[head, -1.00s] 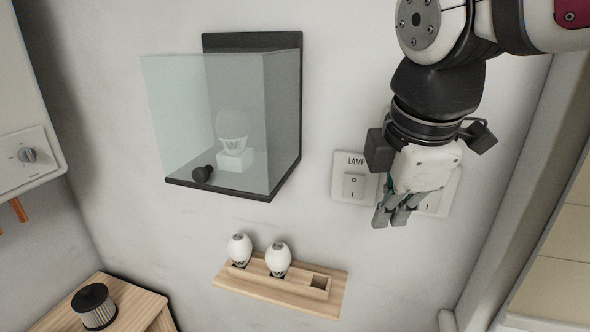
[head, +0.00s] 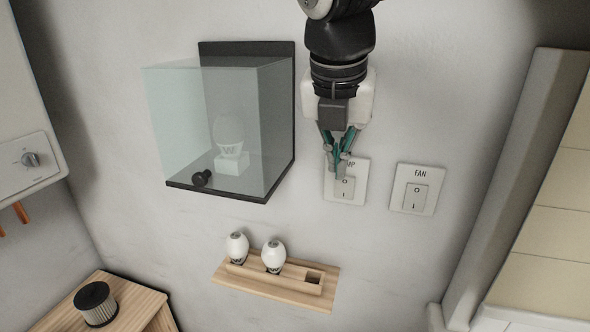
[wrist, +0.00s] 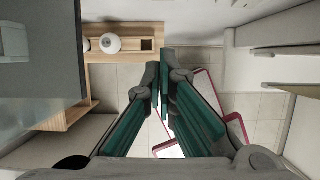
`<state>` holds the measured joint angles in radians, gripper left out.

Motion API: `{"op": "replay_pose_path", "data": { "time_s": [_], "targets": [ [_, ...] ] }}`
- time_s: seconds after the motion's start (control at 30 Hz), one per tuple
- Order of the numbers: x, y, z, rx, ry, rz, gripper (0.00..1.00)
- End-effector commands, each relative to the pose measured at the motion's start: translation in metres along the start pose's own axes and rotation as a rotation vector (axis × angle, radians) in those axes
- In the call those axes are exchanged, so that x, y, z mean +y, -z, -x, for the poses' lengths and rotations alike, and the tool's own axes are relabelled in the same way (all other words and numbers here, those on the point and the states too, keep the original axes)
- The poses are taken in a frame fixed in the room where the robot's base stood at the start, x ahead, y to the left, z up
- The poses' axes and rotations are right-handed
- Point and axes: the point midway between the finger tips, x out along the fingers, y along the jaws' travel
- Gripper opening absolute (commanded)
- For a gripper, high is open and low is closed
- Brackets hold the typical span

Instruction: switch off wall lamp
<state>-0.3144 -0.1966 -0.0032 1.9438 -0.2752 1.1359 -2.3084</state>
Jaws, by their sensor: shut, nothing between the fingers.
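The lamp switch (head: 345,188) is a white wall plate with a grey rocker marked O above I. Its label is partly hidden by my fingers. My gripper (head: 341,170) is shut and empty, pointing down in front of the upper part of this plate. I cannot tell whether the fingertips touch the rocker. In the wrist view the closed fingers (wrist: 162,95) with teal pads show, but the switch does not. The wall lamp (head: 230,140) is a white bulb on a white base inside a glass case (head: 178,120), and it looks unlit.
A similar FAN switch (head: 415,190) is just right of the lamp switch. A wooden wall shelf (head: 250,281) with two white bulbs (head: 237,246) (head: 273,256) sits below. A black filter (head: 95,303) stands on a wooden table at lower left. The wall between is clear.

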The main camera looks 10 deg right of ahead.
Motion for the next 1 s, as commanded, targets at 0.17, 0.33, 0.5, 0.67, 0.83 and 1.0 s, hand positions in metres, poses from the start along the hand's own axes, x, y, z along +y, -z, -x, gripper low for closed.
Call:
{"op": "replay_pose_path", "data": {
  "time_s": [0.17, 0.33, 0.5, 0.67, 0.83, 1.0],
  "targets": [
    [0.0, 0.0, -0.002, 0.0, 0.0, -0.002, 0.0],
    [-0.001, 0.0, -0.018, 0.002, 0.002, -0.002, 0.0],
    [-0.001, 0.001, -0.049, 0.004, 0.004, -0.003, 0.0],
    [-0.001, 0.001, -0.081, 0.005, 0.003, -0.004, 0.0],
    [-0.001, -0.009, -0.103, 0.001, 0.001, -0.006, 0.0],
    [0.0, -0.029, -0.107, 0.0, 0.0, -0.005, 0.0]
  ]
}}
